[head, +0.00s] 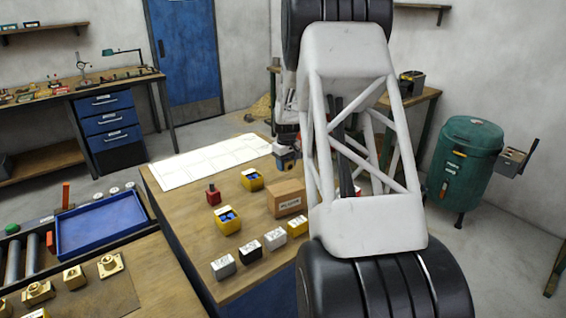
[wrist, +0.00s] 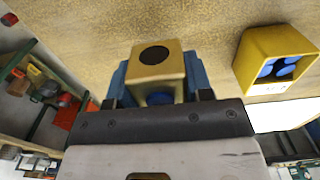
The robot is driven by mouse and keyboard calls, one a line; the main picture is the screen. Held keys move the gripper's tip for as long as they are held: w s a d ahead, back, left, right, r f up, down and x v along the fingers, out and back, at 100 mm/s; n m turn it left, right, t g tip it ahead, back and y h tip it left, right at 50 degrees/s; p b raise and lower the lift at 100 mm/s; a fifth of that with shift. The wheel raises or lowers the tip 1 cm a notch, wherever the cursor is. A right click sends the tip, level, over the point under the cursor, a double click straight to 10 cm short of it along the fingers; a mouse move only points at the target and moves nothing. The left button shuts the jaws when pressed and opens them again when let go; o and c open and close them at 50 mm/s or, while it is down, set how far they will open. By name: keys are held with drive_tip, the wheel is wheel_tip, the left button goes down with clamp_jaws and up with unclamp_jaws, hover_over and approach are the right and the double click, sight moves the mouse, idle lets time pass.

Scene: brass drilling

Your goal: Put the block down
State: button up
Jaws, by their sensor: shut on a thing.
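My gripper (head: 288,163) is at the far part of the wooden workbench, near the white gridded sheet (head: 210,158). In the wrist view its blue fingers are shut on a brass-coloured block (wrist: 158,57) with a dark round hole in its face. The bench's wooden top shows beyond the block; I cannot tell whether the block touches it. In the head view the block is not clearly visible, and my arm covers the right side of the bench.
Yellow bins with blue pieces (head: 252,181) (head: 227,222), a red block (head: 212,195) and a cardboard box (head: 287,205) stand nearby. A yellow bin shows in the wrist view (wrist: 248,62). Several small labelled blocks line the near edge. Much of the white sheet is clear.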

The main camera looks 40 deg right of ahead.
drive_tip(key=shift+w+d+f, duration=0.1)
drive_tip(key=shift+w+d, duration=0.7)
drive_tip(key=shift+w, duration=0.55)
drive_tip(key=shift+w+d+f, duration=0.15)
drive_tip(key=shift+w+d, duration=0.7)
drive_tip(key=shift+w, duration=0.55)
drive_tip(key=shift+w+d+f, duration=0.1)
drive_tip(key=shift+w+d, duration=0.7)
drive_tip(key=shift+w, duration=0.55)
drive_tip(key=shift+f, duration=1.75)
drive_tip(key=shift+f, duration=0.15)
drive_tip(key=o, duration=1.3)
wheel_tip(320, 180, up, 12)
drive_tip(key=shift+r, duration=0.1)
